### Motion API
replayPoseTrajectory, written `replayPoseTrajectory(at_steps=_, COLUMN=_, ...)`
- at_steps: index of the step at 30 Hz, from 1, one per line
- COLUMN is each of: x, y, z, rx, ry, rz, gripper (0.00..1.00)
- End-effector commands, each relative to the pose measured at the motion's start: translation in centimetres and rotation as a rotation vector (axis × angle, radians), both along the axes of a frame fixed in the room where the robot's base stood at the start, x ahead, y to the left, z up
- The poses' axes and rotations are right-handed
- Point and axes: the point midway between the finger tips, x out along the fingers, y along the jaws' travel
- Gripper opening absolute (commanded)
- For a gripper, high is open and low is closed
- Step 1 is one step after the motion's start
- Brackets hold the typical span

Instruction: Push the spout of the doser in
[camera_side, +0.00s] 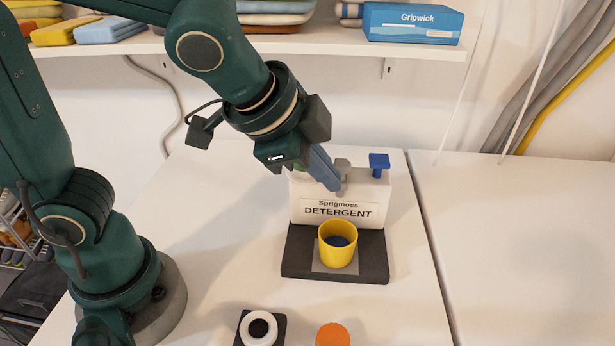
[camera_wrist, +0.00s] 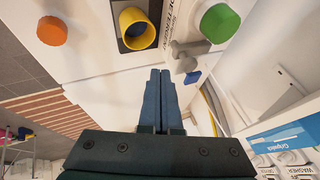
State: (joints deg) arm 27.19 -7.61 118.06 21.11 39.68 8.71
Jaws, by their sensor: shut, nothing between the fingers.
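The doser is a white box (camera_side: 312,193) labelled "Sprigmoss DETERGENT", upright at the back of a dark base (camera_side: 300,258). Its grey spout (camera_side: 343,172) is near the top; it also shows in the wrist view (camera_wrist: 191,48). A blue knob (camera_side: 379,161) stands on the box top, right of the spout. A green cap (camera_wrist: 220,23) shows in the wrist view and is mostly hidden by my gripper in the side view. My gripper (camera_side: 335,186) is shut and empty, its blue fingertips beside the spout's left side. I cannot tell if they touch.
A yellow cup (camera_side: 338,256) with dark blue inside stands on the base before the box. An orange round piece (camera_side: 333,335) and a white ring-shaped piece (camera_side: 258,330) lie at the front. A shelf (camera_side: 300,43) runs above. The right worktop is clear.

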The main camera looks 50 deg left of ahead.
Motion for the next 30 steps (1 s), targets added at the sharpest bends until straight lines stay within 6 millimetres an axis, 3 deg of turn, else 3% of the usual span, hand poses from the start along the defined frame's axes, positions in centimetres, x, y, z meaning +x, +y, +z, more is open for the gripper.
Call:
replayPoseTrajectory(at_steps=9, x=-3.8, y=-0.1, z=5.7, rx=-0.006, ry=-0.007, rz=-0.003, gripper=0.0)
replayPoseTrajectory(at_steps=16, x=-5.4, y=0.1, z=7.9, rx=-0.004, ry=-0.003, rz=-0.001, gripper=0.0)
replayPoseTrajectory(at_steps=20, x=-5.5, y=0.5, z=8.4, rx=-0.004, ry=-0.004, rz=0.016, gripper=0.0)
replayPoseTrajectory(at_steps=24, x=-5.4, y=3.2, z=8.5, rx=-0.02, ry=-0.012, rz=0.128, gripper=0.0)
replayPoseTrajectory(at_steps=30, x=-7.6, y=8.0, z=4.9, rx=-0.142, ry=0.044, rz=0.423, gripper=0.0)
